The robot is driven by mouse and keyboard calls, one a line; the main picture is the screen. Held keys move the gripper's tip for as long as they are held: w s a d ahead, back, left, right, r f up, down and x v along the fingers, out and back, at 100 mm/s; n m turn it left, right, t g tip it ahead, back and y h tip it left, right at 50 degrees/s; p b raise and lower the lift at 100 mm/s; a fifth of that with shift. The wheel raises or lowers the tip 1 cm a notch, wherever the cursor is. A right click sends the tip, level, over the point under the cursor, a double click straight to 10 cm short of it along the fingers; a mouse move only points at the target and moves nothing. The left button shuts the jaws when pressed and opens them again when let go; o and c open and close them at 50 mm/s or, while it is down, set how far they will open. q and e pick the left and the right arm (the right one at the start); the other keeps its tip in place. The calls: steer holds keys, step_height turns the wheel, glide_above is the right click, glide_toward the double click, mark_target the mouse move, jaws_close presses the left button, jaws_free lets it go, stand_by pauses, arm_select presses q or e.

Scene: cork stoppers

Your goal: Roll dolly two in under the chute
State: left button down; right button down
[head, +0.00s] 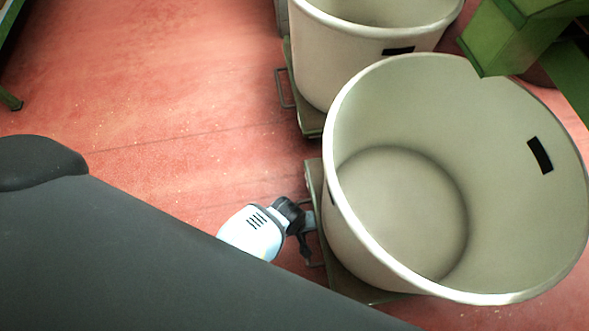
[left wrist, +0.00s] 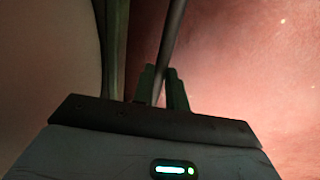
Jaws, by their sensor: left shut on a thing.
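A large empty cream tub (head: 345,225) stands upright on a green dolly (head: 314,180) at the right of the head view. The dolly's wire handle (head: 316,264) sticks out on its left side. My left gripper (head: 306,228) is shut on this handle, close beside the tub wall. In the left wrist view the fingers (left wrist: 164,88) close around the handle bar (left wrist: 171,40). A green metal structure, apparently the chute (head: 500,38), hangs at the top right and overlaps the tub's far rim in the picture. I see no number on the dolly. My right gripper is out of view.
A second cream tub (head: 330,55) stands on another green dolly (head: 309,118) just behind, with its own handle (head: 284,88) on the left. The red floor (head: 170,100) to the left is clear. A green frame leg (head: 10,98) stands at the far left edge.

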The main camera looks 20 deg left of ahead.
arm_select(q)
steer(key=shift+w+d+r, duration=0.1)
steer(key=shift+w+d, duration=0.7)
steer(key=shift+d, duration=0.3)
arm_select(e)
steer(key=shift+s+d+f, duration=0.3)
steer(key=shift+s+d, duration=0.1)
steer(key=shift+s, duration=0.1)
